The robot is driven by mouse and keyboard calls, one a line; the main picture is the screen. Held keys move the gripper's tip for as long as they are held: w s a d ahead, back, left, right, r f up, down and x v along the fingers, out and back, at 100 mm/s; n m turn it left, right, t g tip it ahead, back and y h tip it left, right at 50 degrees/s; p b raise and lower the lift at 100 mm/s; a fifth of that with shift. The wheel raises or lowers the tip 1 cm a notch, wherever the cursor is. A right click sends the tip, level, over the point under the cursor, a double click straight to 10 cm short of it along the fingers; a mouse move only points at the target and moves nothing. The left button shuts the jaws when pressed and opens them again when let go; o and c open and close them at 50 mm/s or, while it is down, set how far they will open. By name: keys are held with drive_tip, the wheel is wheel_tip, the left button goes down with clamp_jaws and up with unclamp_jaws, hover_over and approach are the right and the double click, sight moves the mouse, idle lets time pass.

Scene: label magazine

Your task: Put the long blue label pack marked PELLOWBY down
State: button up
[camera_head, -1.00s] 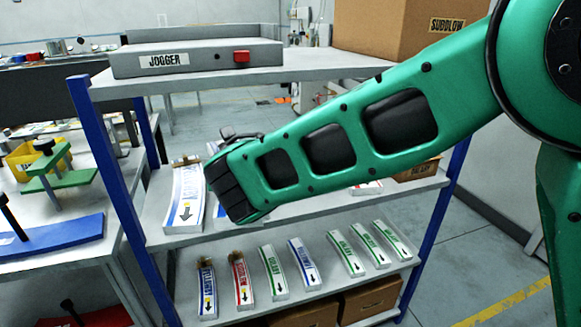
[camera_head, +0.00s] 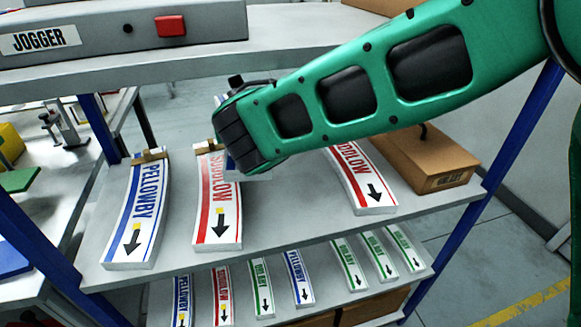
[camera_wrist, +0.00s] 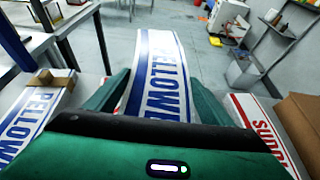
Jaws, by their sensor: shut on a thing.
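My gripper (camera_head: 240,140) is over the middle shelf (camera_head: 290,225), shut on a long blue-and-white label pack. In the wrist view, my gripper (camera_wrist: 160,85) has a green finger on each side of this PELLOWBY pack (camera_wrist: 163,70), which extends away from me. In the head view my gripper hides most of it. I cannot tell whether it touches the shelf. Another long blue PELLOWBY pack (camera_head: 137,210) lies at the left of the shelf, with a brown clip-like piece at its far end; it also shows in the wrist view (camera_wrist: 35,110).
A long red SUDDLOW pack (camera_head: 218,205) lies left of my gripper, another (camera_head: 362,180) to the right. A brown box (camera_head: 425,160) stands farther right. Bare shelf shows between the red packs. The upper shelf with the JOGGER unit (camera_head: 120,30) is above. Several short packs lie below.

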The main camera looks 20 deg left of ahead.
drive_tip(key=shift+w+a+r, duration=0.1)
drive_tip(key=shift+w, duration=0.15)
hover_over(287, 176)
wheel_tip(287, 176, down, 7)
drive_tip(key=shift+w+f, duration=0.1)
drive_tip(key=shift+f, duration=1.9)
drive_tip(key=shift+f, duration=0.1)
drive_tip(key=o, duration=1.7)
